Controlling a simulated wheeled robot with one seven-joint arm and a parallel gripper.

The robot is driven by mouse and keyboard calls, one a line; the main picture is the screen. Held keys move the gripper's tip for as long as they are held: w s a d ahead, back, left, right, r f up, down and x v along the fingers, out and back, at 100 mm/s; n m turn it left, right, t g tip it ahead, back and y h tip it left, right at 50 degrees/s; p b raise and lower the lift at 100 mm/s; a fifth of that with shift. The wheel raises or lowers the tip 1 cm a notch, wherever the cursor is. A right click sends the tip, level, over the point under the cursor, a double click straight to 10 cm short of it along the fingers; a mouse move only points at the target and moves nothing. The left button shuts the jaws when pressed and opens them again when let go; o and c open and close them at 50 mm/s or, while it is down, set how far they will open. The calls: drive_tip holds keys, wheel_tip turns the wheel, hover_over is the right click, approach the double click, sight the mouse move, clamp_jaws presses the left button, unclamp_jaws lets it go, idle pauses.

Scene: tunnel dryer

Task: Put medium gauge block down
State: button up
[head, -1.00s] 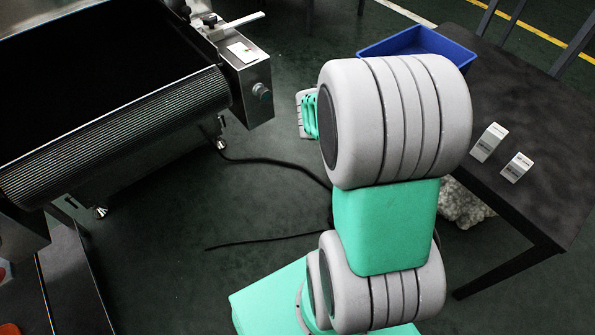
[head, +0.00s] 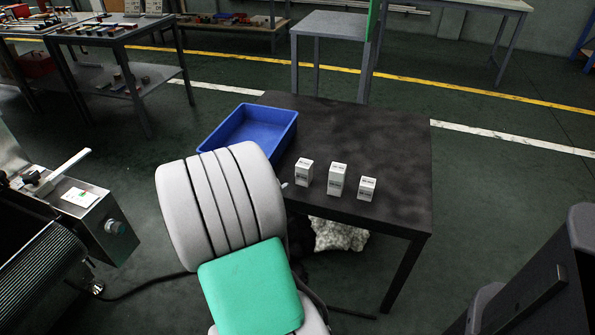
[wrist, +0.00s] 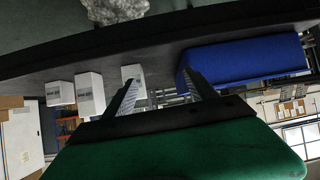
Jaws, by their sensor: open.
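The medium gauge block (head: 303,174) is the leftmost of three pale blocks in the head view. It stands upright on the black table (head: 400,150), close to the near edge and the blue bin. In the wrist view the block (wrist: 132,73) is partly hidden behind the left finger. My gripper (wrist: 161,76) is open, with nothing held between its fingers. In that view the block lies towards the left finger; I cannot tell whether they touch. In the head view my arm hides most of the gripper.
A taller block (head: 337,180) and a shorter block (head: 367,189) stand to the right in a row. A blue bin (head: 290,125) sits at the table's left. The table's right and back are clear. A machine (head: 85,212) stands at the left.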

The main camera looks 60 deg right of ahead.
sight(302, 172)
drive_tip(key=s+d, duration=0.1)
drive_tip(key=d, duration=0.1)
drive_tip(key=s+d+m+h, duration=0.1)
drive_tip(key=s+d, duration=0.1)
drive_tip(key=s+d+g+h, duration=0.1)
drive_tip(key=s+d, duration=0.1)
drive_tip(key=shift+s+r+m, duration=0.2)
drive_tip(key=shift+r+m, duration=0.1)
drive_tip(key=shift+r, duration=0.1)
drive_tip(key=b+x, duration=0.1)
drive_tip(key=x, duration=0.6)
drive_tip(key=shift+d+f+b, duration=0.25)
drive_tip(key=shift+b, duration=0.15)
drive_tip(key=shift+w, duration=0.1)
clamp_jaws()
drive_tip(key=shift+r, duration=0.15)
